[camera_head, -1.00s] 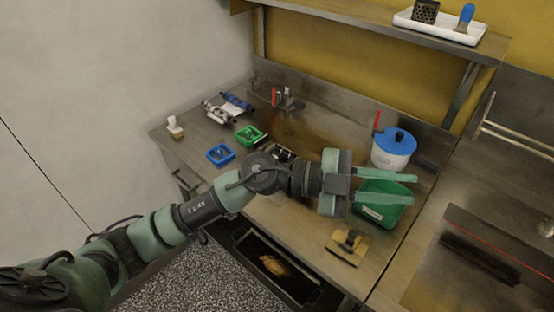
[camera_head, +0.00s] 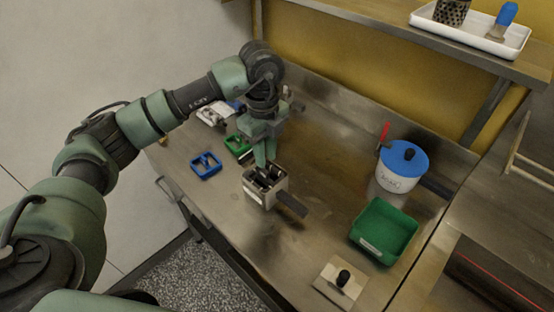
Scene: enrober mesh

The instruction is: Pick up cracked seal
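My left gripper (camera_head: 264,155) points down over a small metal box-like fixture (camera_head: 262,195) with dark parts inside and a dark handle on its right side. The fingertips are at the top of the fixture. The fingers overlap from this angle, so I cannot tell whether they are open or touch anything. I cannot single out a cracked seal; it may be among the dark parts in the fixture, partly hidden by the gripper. My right gripper is not in view.
A blue tray (camera_head: 206,166) and a green tray (camera_head: 238,146) lie left of the gripper. To the right stand a green bin (camera_head: 384,232), a white pot with a blue lid (camera_head: 401,170) and a plate with a black knob (camera_head: 340,284). The middle of the steel bench (camera_head: 320,170) is clear.

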